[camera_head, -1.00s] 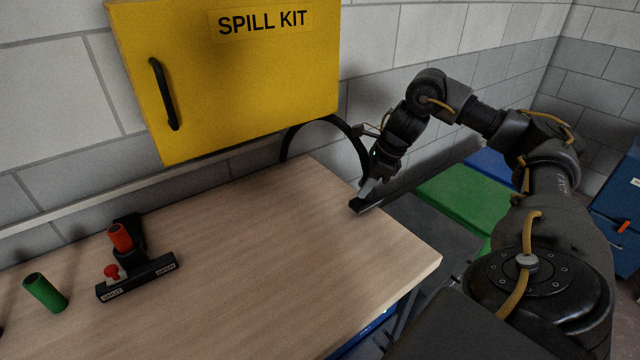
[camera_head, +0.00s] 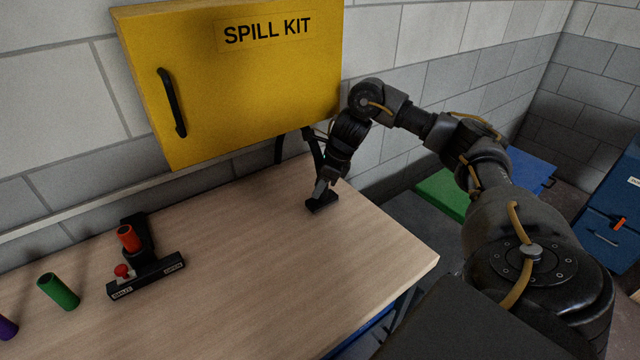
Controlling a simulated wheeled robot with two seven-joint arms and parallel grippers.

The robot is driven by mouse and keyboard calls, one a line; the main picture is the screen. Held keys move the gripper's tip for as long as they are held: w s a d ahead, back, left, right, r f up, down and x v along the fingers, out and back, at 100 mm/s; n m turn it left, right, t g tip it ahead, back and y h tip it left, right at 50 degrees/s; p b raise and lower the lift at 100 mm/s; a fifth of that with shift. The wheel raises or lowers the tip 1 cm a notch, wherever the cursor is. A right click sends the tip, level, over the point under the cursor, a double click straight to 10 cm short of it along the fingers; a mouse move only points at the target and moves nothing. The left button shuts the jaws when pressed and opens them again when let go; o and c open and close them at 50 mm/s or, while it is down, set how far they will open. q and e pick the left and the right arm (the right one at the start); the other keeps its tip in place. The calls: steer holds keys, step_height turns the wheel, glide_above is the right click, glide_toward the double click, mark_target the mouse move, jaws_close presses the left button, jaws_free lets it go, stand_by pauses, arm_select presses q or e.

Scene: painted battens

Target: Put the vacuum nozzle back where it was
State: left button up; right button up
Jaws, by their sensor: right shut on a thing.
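The vacuum nozzle (camera_head: 322,205) is a small, flat black piece. It is at the right part of the wooden bench top, near the back edge. My right gripper (camera_head: 321,191) is shut on it from above. I cannot tell whether the nozzle touches the bench or hangs just over it. A black hose (camera_head: 279,150) shows below the yellow cabinet, partly hidden behind my right arm. My left gripper is not in view.
The yellow spill kit cabinet (camera_head: 240,85) hangs over the back of the bench (camera_head: 240,260). The bench middle is clear. A green bin (camera_head: 440,196) is beyond the right edge.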

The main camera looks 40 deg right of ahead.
steer(key=shift+s+d, duration=0.1)
steer(key=shift+d, duration=0.05)
steer(key=shift+f, duration=0.15)
steer(key=o, duration=0.5)
steer(key=shift+f, duration=0.1)
steer(key=o, duration=0.4)
steer(key=shift+o, duration=0.2)
